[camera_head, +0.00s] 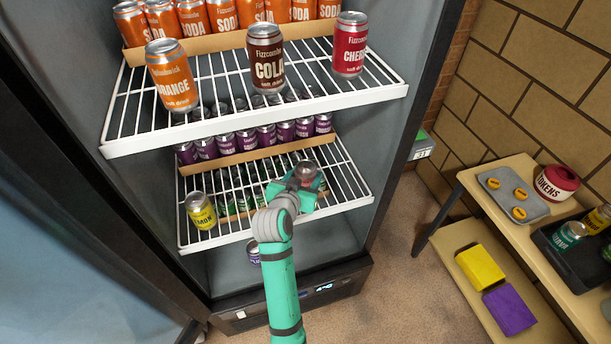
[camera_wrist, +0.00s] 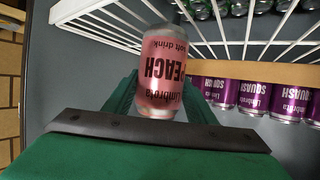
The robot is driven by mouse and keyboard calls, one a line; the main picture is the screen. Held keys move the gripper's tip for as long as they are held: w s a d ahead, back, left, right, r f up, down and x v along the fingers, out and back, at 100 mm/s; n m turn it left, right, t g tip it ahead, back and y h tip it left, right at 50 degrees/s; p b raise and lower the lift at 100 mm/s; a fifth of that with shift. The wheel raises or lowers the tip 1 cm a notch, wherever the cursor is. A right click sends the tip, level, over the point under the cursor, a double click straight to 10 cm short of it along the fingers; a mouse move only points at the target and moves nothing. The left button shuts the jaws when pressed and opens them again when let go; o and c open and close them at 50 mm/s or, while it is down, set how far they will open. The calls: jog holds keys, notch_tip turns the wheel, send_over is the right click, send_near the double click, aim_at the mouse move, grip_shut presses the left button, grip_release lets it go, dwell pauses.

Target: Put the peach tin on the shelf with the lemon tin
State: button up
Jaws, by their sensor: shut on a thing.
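The peach tin is pink with dark lettering and fills the middle of the wrist view (camera_wrist: 163,70); its top shows in the head view (camera_head: 307,170). My gripper (camera_head: 303,182) is shut on it, and the green fingers flank the tin in the wrist view (camera_wrist: 160,95). The gripper is inside the open fridge, over the right part of the middle wire shelf (camera_head: 262,221). The yellow lemon tin (camera_head: 201,210) stands upright at that shelf's front left. My gripper hides the peach tin's lower part in the head view, so I cannot tell whether it touches the shelf.
Purple squash tins (camera_head: 226,143) stand in a row behind the middle shelf's front area. The upper shelf (camera_head: 200,128) holds orange (camera_head: 173,77), cola (camera_head: 266,62) and cherry (camera_head: 350,48) tins. Another tin (camera_head: 253,252) sits below. A side table (camera_head: 470,181) stands right. The middle shelf's centre is clear.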

jog(key=o, duration=1.3)
jog(key=shift+f, duration=0.1)
